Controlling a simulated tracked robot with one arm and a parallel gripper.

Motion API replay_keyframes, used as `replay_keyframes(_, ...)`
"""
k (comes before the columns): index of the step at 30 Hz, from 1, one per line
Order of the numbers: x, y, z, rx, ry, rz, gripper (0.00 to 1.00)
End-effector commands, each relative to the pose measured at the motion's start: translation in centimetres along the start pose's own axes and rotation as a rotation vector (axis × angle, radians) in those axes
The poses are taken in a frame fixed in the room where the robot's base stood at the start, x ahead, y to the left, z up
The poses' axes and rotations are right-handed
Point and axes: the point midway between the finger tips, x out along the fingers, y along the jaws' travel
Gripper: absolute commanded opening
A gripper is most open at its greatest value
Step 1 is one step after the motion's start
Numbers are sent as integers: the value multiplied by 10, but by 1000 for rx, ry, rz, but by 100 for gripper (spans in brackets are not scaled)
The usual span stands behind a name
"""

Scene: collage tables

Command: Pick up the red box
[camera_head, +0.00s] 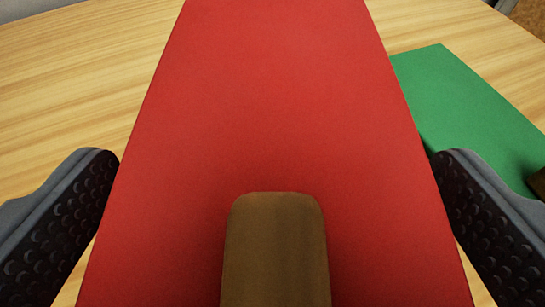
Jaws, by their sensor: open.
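The red box (280,100) fills the middle of the view and runs from the top edge to the bottom edge. A brown rounded piece (276,250) shows in front of its lower middle; I cannot tell if it is part of the box. My gripper (275,165) is open, with one dark padded finger on each side of the red box. The fingertips appear close to the box's left and right edges. I cannot tell whether they touch it. The box's bottom end is out of view.
A green box (465,110) lies at the right, close to the right finger, with a brown piece at its edge. The light wooden table (75,90) is clear at the left. A table edge shows at the top right corner.

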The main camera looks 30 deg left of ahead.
Motion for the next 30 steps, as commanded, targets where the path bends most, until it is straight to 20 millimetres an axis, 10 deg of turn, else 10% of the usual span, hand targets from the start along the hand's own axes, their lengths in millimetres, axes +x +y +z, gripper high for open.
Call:
replay_keyframes(3, 0, 0, 0, 0, 0, 0, 94)
replay_keyframes(8, 0, 0, 0, 0, 0, 0, 53)
replay_keyframes(30, -17, 0, -36, -2, 2, 1, 53)
